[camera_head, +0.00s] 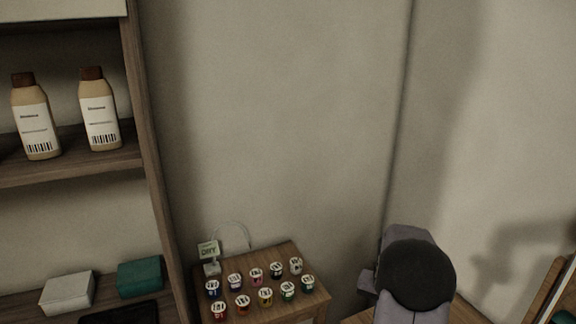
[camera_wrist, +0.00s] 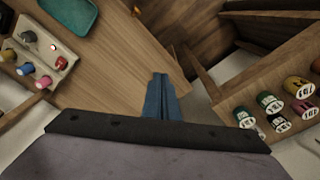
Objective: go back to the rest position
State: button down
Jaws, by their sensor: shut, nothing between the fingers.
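My gripper (camera_wrist: 161,98) shows in the wrist view as blue fingers closed together, with nothing between them. It points over a gap between a wooden table (camera_wrist: 110,75) on the left and a small wooden table with paint pots on the right. In the head view my arm shows at the lower right, a grey link with a dark round cap; the fingers are hidden there.
Several small paint pots (camera_head: 264,297) stand on the small wooden table (camera_head: 316,297) with a small sign (camera_head: 208,250). At left, a shelf (camera_head: 70,172) holds two bottles (camera_head: 100,115). A teal tray (camera_wrist: 70,12) and a knob rack (camera_wrist: 42,66) lie on the other table.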

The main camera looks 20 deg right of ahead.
jog(key=a+r+n, duration=0.2)
jog(key=a+n, duration=0.1)
jog(key=a, duration=1)
jog(key=s+a+n, duration=0.3)
jog(key=s+a, duration=0.3)
jog(key=a, duration=0.3)
jog(key=s+a+n, duration=0.4)
jog(key=s+a, duration=0.2)
jog(key=a, duration=0.3)
jog(key=shift+f+g+y, duration=0.15)
jog(key=shift+g+y, duration=0.15)
jog(key=shift+y, duration=0.1)
